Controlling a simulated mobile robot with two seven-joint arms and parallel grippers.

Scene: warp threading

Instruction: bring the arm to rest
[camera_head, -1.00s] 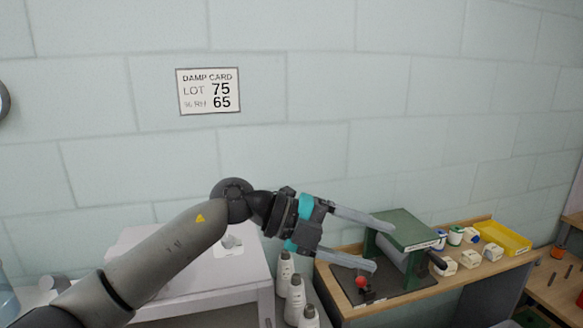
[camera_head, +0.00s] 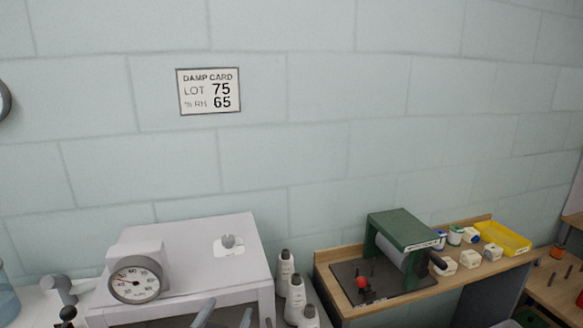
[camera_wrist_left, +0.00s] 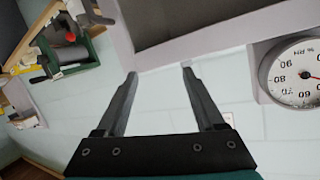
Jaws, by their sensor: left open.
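My left gripper (camera_head: 224,316) shows only as two grey fingertips at the bottom edge of the head view, in front of the white cabinet (camera_head: 190,262). In the left wrist view both fingers of the gripper (camera_wrist_left: 159,74) are spread apart with nothing between them. The rest of the left arm is out of the head view. My right gripper does not show.
A round gauge (camera_head: 135,279) stands at the white cabinet's left. White bottles (camera_head: 295,297) stand to its right. A green-topped roller device (camera_head: 404,229) and a yellow tray (camera_head: 503,238) sit on the wooden bench. A damp card (camera_head: 208,91) hangs on the wall.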

